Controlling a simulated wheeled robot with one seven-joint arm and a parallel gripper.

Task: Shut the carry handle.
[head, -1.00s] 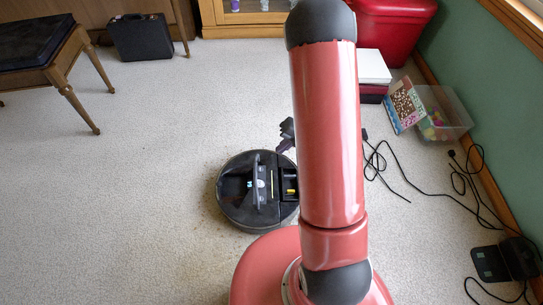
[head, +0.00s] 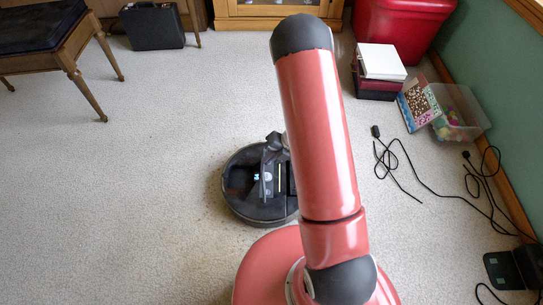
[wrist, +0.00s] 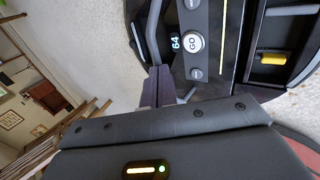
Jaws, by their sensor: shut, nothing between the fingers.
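The carry handle belongs to a round black robot vacuum (head: 243,205) on the carpet, partly hidden behind my arm in the head view. The handle (wrist: 152,32) is a grey curved bar in the wrist view, beside the panel with the GO button. It looks raised off the vacuum's top, though its angle is hard to judge. My gripper (wrist: 160,82) is shut and empty, its fingertips close to the handle's lower end. I cannot tell whether they touch. In the head view my gripper (head: 273,142) is over the vacuum's far edge.
Black cables (head: 425,192) lie on the carpet at right. A clear bin (head: 466,118), stacked boxes (head: 380,70) and a red chest (head: 402,25) stand along the right side. A bench (head: 45,40) and black case (head: 153,27) are at upper left. Carpet left of the vacuum is clear.

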